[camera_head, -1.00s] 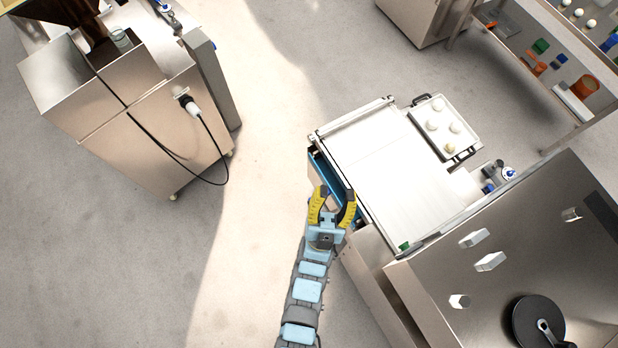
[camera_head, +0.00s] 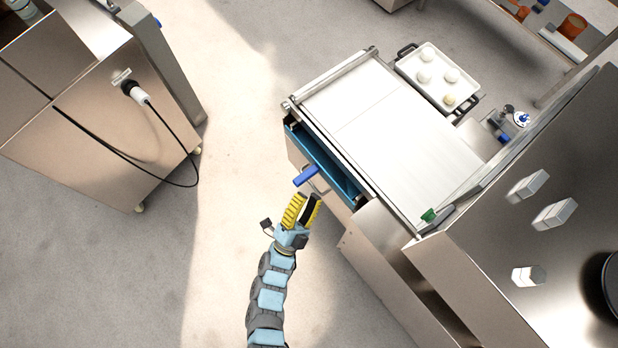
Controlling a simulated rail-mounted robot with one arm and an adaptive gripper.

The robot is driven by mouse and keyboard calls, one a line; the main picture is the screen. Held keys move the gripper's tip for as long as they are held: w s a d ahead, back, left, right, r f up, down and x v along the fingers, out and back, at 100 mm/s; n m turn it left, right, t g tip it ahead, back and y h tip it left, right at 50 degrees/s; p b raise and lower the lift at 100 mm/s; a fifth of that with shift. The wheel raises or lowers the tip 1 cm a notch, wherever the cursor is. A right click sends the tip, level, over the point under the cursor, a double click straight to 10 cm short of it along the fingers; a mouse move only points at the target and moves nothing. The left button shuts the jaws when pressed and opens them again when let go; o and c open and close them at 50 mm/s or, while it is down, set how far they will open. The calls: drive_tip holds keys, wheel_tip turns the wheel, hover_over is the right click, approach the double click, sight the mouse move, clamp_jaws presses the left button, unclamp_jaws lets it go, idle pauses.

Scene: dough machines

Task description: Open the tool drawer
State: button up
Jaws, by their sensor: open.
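The tool drawer (camera_head: 297,155) under the white-topped bench is partly open. A strip of its blue interior (camera_head: 335,172) shows between the drawer front and the worktop edge. A blue handle piece (camera_head: 306,176) sticks out from the middle of the drawer front. My gripper (camera_head: 309,197) has yellow fingers and is open, with a narrow gap between them. Its fingertips are just below the blue handle in the picture, over or close to the drawer front. I see nothing between the fingers. I cannot tell whether they touch the handle or the front.
The bench top (camera_head: 375,110) is bare in the middle. A steel machine (camera_head: 520,240) with knobs is on the right. Another machine with a cable (camera_head: 175,120) stands left. The floor between is clear.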

sight(309, 181)
drive_tip(key=s+a+f+m+g+y+b, duration=0.15)
drive_tip(key=a+f+b, duration=0.4)
drive_tip(key=f, duration=0.85)
drive_tip(key=a+f+m+g+y+b, duration=0.1)
drive_tip(key=a+f+m+g+b, duration=0.15)
drive_tip(key=f+b, duration=0.9)
drive_tip(key=shift+m, duration=0.3)
drive_tip(key=x, duration=0.5)
drive_tip(key=f+b+x, duration=0.1)
drive_tip(key=x, duration=1.1)
drive_tip(key=shift+w+d+f, duration=0.2)
drive_tip(key=shift+w+f, duration=0.1)
drive_tip(key=shift+f, duration=0.05)
clamp_jaws()
